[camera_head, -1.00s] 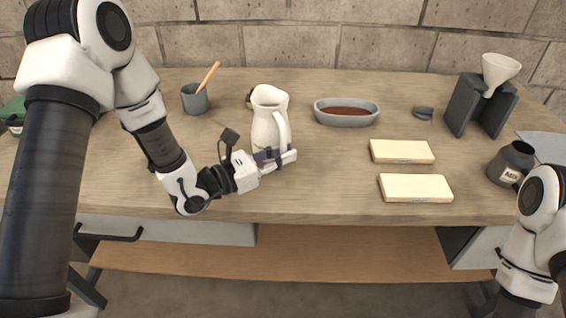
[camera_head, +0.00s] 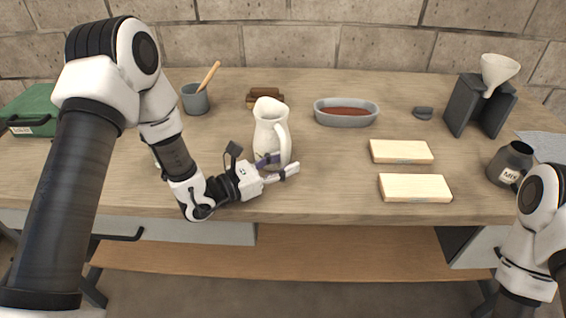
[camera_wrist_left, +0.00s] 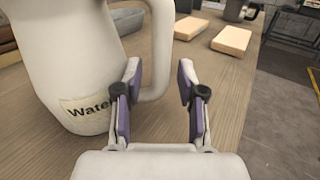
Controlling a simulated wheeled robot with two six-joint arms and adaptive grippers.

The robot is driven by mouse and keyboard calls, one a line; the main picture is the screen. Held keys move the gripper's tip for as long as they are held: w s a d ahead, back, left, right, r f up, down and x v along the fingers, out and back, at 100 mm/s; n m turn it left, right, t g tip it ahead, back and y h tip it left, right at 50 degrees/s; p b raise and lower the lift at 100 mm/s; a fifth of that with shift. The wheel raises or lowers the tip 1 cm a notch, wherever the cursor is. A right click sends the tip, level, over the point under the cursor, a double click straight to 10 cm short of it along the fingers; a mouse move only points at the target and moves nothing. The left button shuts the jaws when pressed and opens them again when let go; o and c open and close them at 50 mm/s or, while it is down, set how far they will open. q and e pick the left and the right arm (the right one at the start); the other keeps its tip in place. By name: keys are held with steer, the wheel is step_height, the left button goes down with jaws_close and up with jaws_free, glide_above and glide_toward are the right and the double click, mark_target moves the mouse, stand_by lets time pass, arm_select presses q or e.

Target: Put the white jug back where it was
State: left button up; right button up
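The white jug (camera_head: 268,133) stands upright on the wooden table, left of the middle, its handle toward the front right. In the left wrist view the jug (camera_wrist_left: 70,60) fills the left side, with a "Water" label on it. My left gripper (camera_head: 280,165) is low at the jug's front right side. In the wrist view its fingers (camera_wrist_left: 158,95) are apart, with the jug's handle showing beyond the gap between them. I cannot tell whether the left finger touches the jug. My right gripper is out of view.
Behind the jug is a small brown block (camera_head: 262,95). A grey cup with a wooden stick (camera_head: 195,98) stands left of it. A grey oval dish (camera_head: 346,118), two pale blocks (camera_head: 401,152) (camera_head: 415,188) and a dark mug (camera_head: 510,165) are on the right.

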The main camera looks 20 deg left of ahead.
arm_select(q)
steer(key=shift+r+p, duration=0.3)
steer(key=v, duration=1)
steer(key=shift+s+a, duration=0.2)
steer(key=shift+a, duration=0.1)
steer(key=shift+s+a+f, duration=0.15)
steer(key=shift+s+a, duration=0.2)
steer(key=shift+s, duration=0.25)
